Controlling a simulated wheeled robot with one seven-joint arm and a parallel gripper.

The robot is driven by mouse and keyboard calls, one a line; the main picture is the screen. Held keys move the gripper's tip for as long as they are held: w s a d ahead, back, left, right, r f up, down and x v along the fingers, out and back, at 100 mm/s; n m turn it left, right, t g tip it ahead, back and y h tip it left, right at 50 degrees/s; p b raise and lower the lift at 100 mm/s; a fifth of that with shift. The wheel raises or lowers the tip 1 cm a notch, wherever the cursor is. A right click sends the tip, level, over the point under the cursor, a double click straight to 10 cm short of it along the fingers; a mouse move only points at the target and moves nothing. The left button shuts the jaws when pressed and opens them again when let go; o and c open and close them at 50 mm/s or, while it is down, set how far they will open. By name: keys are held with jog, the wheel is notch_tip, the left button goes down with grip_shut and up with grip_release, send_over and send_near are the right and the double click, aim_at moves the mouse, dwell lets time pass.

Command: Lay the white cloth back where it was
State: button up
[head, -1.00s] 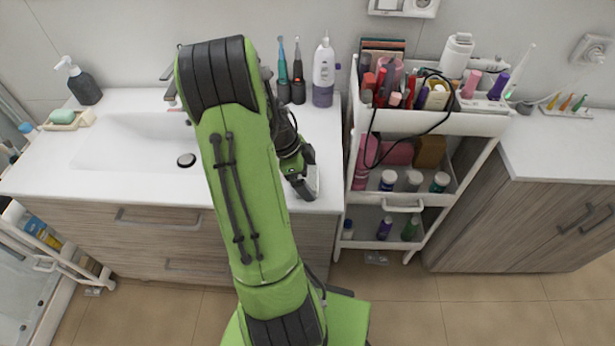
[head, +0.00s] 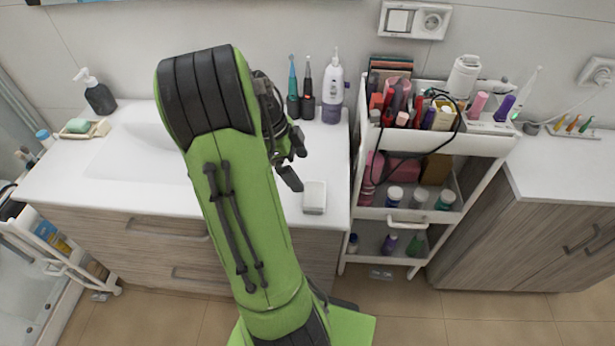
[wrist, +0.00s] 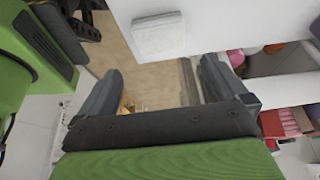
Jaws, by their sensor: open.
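The white cloth (head: 314,197) is a small folded square. It lies flat on the white sink counter (head: 333,170), near its front edge and right end. It also shows in the wrist view (wrist: 158,36), at the top, beyond the fingers and apart from them. My gripper (wrist: 155,85) is open, with nothing between its two fingers. In the head view my gripper (head: 293,165) is above the counter, up and left of the cloth, and my green arm hides part of the sink.
A white cart (head: 467,147) full of cosmetics stands right of the counter. A white bottle (head: 332,88) and electric toothbrushes (head: 307,92) stand at the counter's back. A soap dispenser (head: 97,93) is at the far left. The counter around the cloth is clear.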

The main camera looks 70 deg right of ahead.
jog(key=shift+w+r, duration=0.25)
jog(key=shift+r, duration=0.3)
jog(key=w+a+r+n+t+h, duration=0.1)
jog(key=w+a+r+n+t, duration=0.1)
jog(key=w+a+r+n, duration=0.4)
jog(key=w+a+r+n+t, duration=0.1)
jog(key=w+a+n+t, duration=0.25)
jog(key=a+n, duration=0.4)
jog(key=s+a+r+n+t+y, duration=0.1)
jog(key=s+a+n+t, duration=0.1)
jog(key=a+n, duration=0.8)
jog(key=s+a+r+n+t+y, duration=0.1)
jog(key=a+r+n+t, duration=0.1)
jog(key=a+n, duration=0.8)
jog(key=shift+s+a, duration=0.15)
jog(key=shift+s, duration=0.2)
jog(key=shift+t, duration=0.25)
